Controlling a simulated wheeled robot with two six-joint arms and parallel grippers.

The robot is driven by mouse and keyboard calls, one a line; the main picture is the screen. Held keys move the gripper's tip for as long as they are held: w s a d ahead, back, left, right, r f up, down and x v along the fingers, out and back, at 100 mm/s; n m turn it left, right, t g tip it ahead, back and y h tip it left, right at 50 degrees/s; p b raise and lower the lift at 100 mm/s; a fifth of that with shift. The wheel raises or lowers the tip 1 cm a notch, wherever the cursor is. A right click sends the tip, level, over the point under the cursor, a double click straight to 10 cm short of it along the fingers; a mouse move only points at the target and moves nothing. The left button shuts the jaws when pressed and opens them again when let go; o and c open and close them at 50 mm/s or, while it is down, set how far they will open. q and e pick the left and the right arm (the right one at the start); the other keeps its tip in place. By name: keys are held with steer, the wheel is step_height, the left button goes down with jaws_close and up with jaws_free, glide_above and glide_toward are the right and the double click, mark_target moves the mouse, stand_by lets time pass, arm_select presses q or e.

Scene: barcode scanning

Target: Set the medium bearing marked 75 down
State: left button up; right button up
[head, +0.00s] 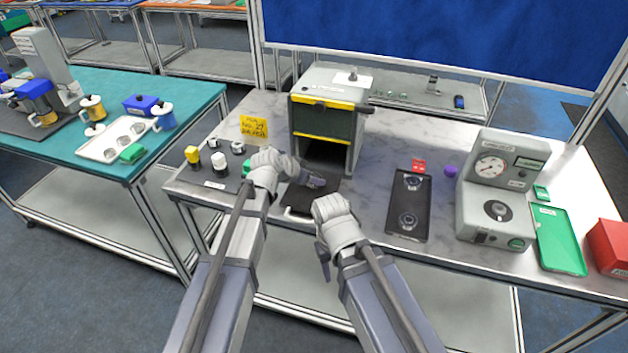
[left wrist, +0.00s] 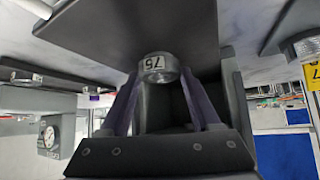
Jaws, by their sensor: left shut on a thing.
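The medium bearing (left wrist: 160,77), a grey metal ring with a white label reading 75, is between the fingers of my left gripper (left wrist: 160,92). The left gripper (head: 314,181) is shut on it, over the black mat (head: 301,203) before the scanner box opening. The mat (left wrist: 120,25) also shows right by the bearing in the left wrist view; I cannot tell whether they touch. In the head view the bearing is not clearly visible at the fingers. My right gripper (head: 323,264) hangs near the table's front edge, its fingers mostly hidden by the wrist.
The scanner box (head: 325,117) with yellow edging stands behind the mat. To the right are a black tray (head: 425,210) with two bearings, a gauge machine (head: 490,190), a green tray (head: 560,240) and a red bin (head: 609,248).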

arm_select(q)
jaws_close()
steer(key=shift+r, duration=0.1)
step_height(320, 180, up, 9)
steer(key=p, duration=0.9)
